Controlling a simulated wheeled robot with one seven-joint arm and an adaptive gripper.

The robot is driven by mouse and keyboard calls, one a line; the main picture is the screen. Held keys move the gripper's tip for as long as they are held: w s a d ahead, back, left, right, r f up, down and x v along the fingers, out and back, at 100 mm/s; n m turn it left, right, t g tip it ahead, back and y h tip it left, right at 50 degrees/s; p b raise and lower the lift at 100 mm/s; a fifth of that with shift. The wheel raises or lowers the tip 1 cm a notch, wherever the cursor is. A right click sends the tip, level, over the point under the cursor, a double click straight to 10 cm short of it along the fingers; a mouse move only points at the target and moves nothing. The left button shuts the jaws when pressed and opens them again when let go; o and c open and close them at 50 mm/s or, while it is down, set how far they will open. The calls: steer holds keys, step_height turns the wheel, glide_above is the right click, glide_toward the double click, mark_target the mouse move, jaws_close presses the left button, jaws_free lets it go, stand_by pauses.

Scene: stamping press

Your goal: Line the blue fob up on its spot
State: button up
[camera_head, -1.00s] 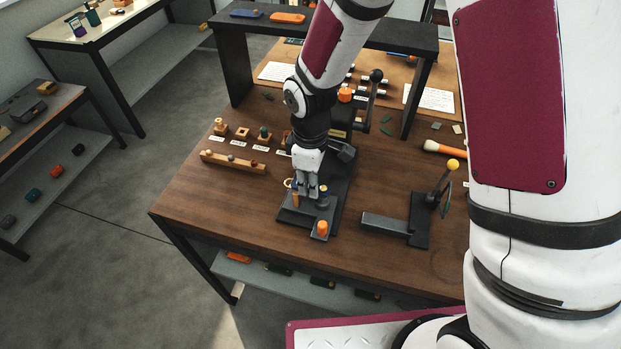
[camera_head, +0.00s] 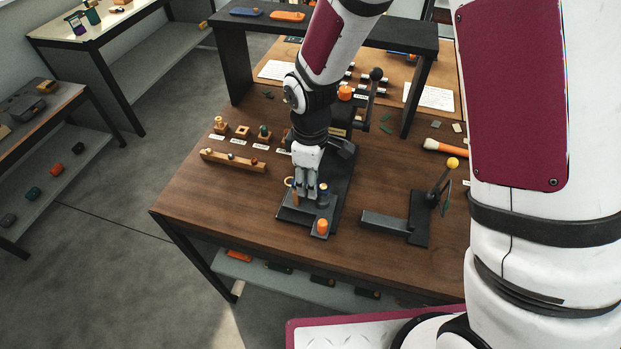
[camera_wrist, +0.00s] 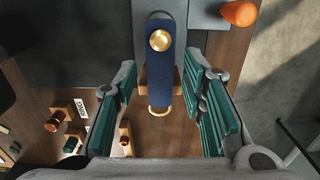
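The blue fob (camera_wrist: 164,68) lies lengthwise in the wrist view, with a round brass piece (camera_wrist: 160,40) on its upper part and a brass ring (camera_wrist: 158,112) at its lower end. A small wooden block (camera_wrist: 143,80) shows on either side of it, apparently beneath it. My gripper (camera_wrist: 165,95) is open, its teal-padded fingers well apart on both sides of the fob and not touching it. In the head view my gripper (camera_head: 308,194) is low over the black press base (camera_head: 300,217), hiding most of the fob. I cannot tell the exact spot under the fob.
An orange button (camera_head: 322,227) stands at the press base's front; it also shows in the wrist view (camera_wrist: 239,13). A wooden rail (camera_head: 232,161) and small wooden blocks (camera_head: 242,131) are to the left. A yellow-knobbed lever (camera_head: 452,164) stands right. The front-left table is clear.

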steer(key=shift+r+p, duration=0.95)
steer(key=shift+r, duration=2.35)
steer(key=shift+d+r, duration=0.15)
steer(key=shift+r, duration=0.1)
steer(key=d+r+m+t, duration=0.1)
steer(key=d+r+m, duration=0.3)
steer(key=r, duration=0.5)
steer(key=s+d+r+m+t+b, duration=0.1)
steer(key=s+d+r+m+t, duration=0.1)
steer(key=s+d+r+m, duration=0.3)
steer(key=s+d+r+m+t+b, duration=0.2)
steer(key=s+d+r+m, duration=0.3)
steer(key=s, duration=0.6)
step_height(320, 180, up, 3)
steer(key=shift+d+f+t, duration=0.1)
steer(key=shift+d+t, duration=0.2)
steer(key=shift+d, duration=0.65)
